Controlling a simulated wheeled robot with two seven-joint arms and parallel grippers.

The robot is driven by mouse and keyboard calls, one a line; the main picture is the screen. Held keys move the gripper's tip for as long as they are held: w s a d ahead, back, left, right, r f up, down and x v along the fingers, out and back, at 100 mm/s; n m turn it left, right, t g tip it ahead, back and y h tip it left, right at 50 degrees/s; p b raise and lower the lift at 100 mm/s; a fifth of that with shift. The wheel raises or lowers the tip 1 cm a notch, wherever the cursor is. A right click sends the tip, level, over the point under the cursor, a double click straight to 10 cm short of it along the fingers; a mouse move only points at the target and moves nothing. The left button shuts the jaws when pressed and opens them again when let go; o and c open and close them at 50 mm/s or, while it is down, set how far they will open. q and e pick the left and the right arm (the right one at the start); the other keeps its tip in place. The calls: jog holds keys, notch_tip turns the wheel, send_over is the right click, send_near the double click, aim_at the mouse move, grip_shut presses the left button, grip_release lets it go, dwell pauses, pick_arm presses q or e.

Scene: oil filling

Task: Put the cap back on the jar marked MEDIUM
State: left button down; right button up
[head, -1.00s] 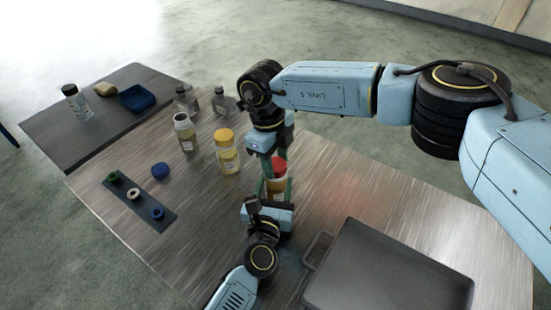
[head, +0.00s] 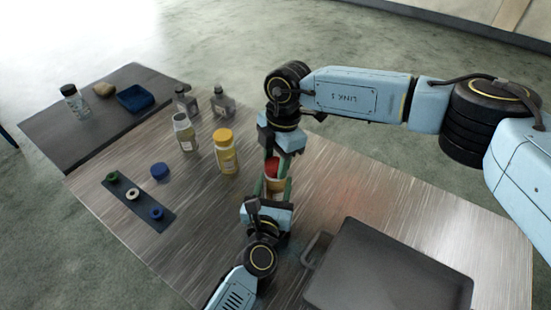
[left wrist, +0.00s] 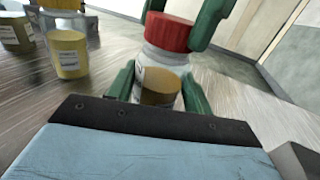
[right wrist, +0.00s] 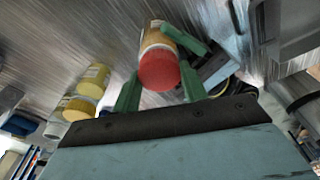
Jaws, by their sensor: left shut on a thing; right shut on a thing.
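A clear jar with a tan lower part (left wrist: 160,87) stands upright between the green fingers of my left gripper (head: 274,188), which is shut on it. A red cap (left wrist: 170,32) is at its mouth in the left wrist view, apparently on the neck; whether it is fully seated I cannot tell. My right gripper (head: 278,158) is shut on the red cap from above, its fingers on either side. The cap also fills the middle of the right wrist view (right wrist: 158,70). I cannot read a size marking on any jar.
A yellow-capped jar (head: 226,152) and an uncapped jar (head: 185,133) stand to the left. A blue cap (head: 160,171) lies near a dark strip (head: 140,205) holding small rings. Two grey bottles (head: 223,104) stand behind. A dark case (head: 390,270) takes up the front right.

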jog(key=m+t, duration=0.1)
jog(key=m, duration=0.5)
jog(key=shift+m, duration=0.3)
jog(key=shift+s+a+f+m, duration=0.1)
jog(key=shift+s+a+m, duration=0.1)
jog(key=shift+m, duration=0.4)
jog(key=shift+s+a+m, duration=0.1)
jog(key=shift+a+m, duration=0.1)
jog(key=shift+m, duration=0.4)
jog(key=shift+w+d+m+t, duration=0.15)
jog(key=shift+d+m+t, duration=0.15)
jog(key=shift+m, duration=0.7)
jog(key=o, duration=1)
jog(key=shift+w, duration=0.1)
jog(key=shift+c, duration=0.2)
jog(key=shift+d+r, duration=0.1)
jog(key=shift+r, duration=2.25)
